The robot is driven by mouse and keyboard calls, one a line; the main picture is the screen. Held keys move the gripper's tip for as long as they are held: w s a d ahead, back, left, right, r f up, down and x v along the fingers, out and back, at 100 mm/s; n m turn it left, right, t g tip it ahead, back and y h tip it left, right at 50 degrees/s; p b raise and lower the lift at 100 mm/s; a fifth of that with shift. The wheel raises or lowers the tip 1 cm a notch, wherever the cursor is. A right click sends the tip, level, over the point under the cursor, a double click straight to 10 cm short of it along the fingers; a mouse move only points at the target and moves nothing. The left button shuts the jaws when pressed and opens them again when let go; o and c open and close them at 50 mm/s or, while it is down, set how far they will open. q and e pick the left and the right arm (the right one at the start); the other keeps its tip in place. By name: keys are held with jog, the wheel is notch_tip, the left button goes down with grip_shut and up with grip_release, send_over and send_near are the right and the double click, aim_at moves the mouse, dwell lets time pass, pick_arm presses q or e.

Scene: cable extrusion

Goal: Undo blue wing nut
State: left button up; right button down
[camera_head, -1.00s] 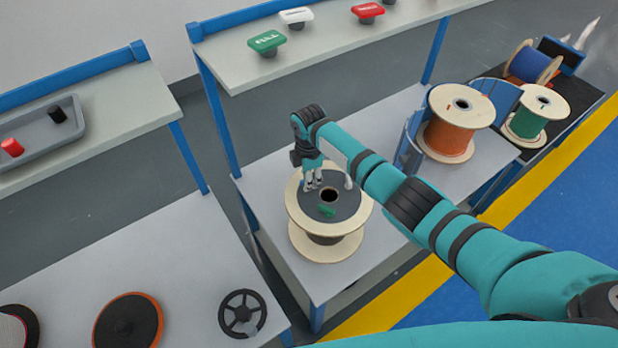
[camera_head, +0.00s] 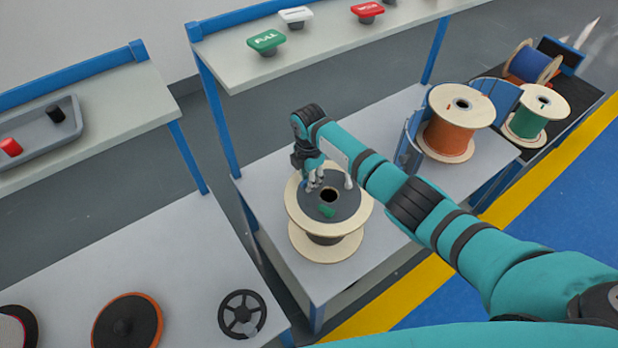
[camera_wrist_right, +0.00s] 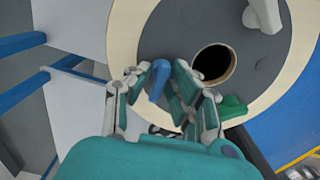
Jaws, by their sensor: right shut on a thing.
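The blue wing nut (camera_wrist_right: 158,80) sits between the fingers of my right gripper (camera_wrist_right: 158,84) in the right wrist view, over the dark grey top disc of a wooden spool. The gripper is shut on it. In the head view my right gripper (camera_head: 314,182) points down onto this spool (camera_head: 325,248), and the fingers hide the blue wing nut. A green wing nut (camera_head: 327,211) and a white wing nut (camera_wrist_right: 262,16) are also on the disc, around its centre hole. My left gripper is out of view.
An orange-wound spool (camera_head: 448,136) and a green-wound spool (camera_head: 528,120) stand at the right. A black spoked wheel (camera_head: 242,314) lies on the left table.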

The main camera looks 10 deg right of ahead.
jog(key=c, duration=1.2)
grip_release()
notch_tip(320, 180, up, 12)
jog(key=shift+r, duration=0.1)
